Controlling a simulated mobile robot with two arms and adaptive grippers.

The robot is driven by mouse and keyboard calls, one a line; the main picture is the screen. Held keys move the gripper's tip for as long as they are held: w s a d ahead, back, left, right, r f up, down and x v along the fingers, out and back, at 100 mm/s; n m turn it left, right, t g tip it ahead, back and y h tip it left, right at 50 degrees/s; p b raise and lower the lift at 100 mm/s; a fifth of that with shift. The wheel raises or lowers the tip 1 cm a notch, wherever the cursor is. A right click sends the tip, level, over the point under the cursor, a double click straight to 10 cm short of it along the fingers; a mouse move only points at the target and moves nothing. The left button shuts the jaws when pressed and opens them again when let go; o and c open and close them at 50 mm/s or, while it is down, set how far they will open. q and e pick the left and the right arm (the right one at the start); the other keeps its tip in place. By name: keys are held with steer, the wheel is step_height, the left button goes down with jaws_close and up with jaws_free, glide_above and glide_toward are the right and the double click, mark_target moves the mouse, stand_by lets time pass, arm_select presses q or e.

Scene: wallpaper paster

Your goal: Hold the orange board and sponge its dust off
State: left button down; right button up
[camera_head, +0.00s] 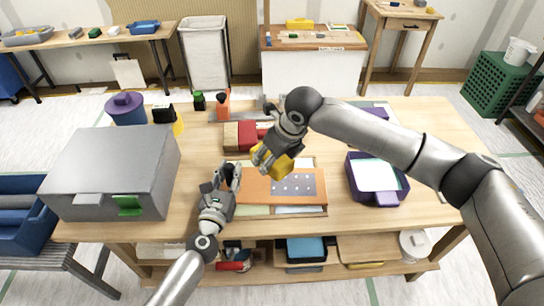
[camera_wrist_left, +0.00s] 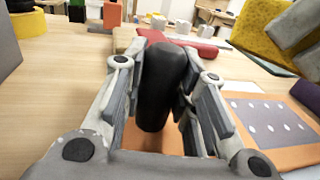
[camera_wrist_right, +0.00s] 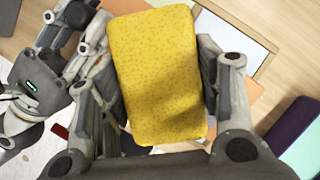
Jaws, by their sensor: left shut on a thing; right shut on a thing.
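The orange board (camera_head: 255,190) lies flat at the middle of the table. A grey patch with pale dots (camera_head: 295,185) covers part of its top; it also shows in the left wrist view (camera_wrist_left: 270,122). My left gripper (camera_head: 231,176) is at the board's left end, shut on an upright black handle (camera_wrist_left: 165,85).
A grey box (camera_head: 115,165) stands at the left of the table. A purple tray (camera_head: 355,172) with a pale inside is right of the board.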

arm_select(q)
steer(key=c, duration=1.6)
jaws_free()
steer(key=shift+f, duration=0.3)
arm_select(e)
steer(key=shift+c, duration=0.2)
arm_select(q)
steer(key=o, duration=0.5)
arm_select(e)
steer(key=shift+w+f, duration=0.1)
steer(key=shift+w, duration=0.05)
arm_select(q)
steer(key=shift+r, duration=0.1)
steer(key=shift+r, duration=0.1)
steer(key=shift+s+a, duration=0.15)
steer(key=shift+s, duration=0.3)
steer(key=v, duration=1.1)
steer(key=shift+s, duration=0.1)
